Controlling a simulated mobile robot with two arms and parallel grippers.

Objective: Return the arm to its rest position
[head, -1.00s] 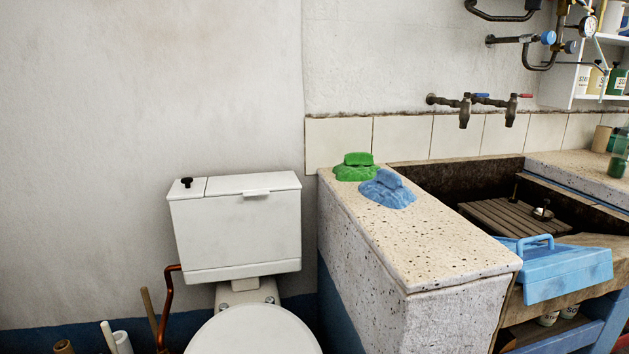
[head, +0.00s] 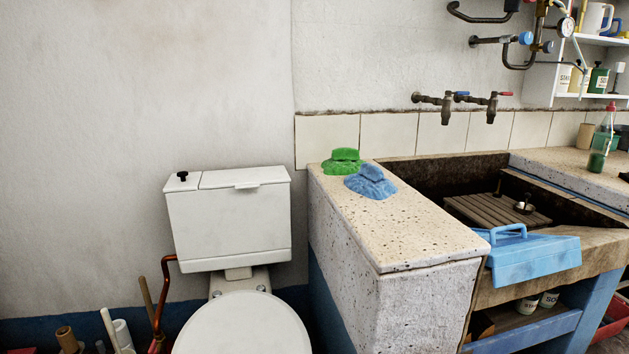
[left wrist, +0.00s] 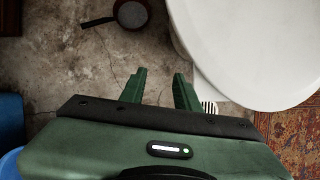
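My left gripper (left wrist: 158,88) shows in the left wrist view, with its two green fingers apart and nothing between them. It is above the concrete floor (left wrist: 75,65), beside the white toilet seat (left wrist: 255,45). Neither arm can be made out in the head view, and my right gripper is not in view.
The toilet (head: 245,325) stands against the wall, left of the stone washtrough (head: 420,240). A green cloth (head: 342,163) and a blue cloth (head: 370,183) lie on the trough's ledge. A round pan (left wrist: 131,14) lies on the floor.

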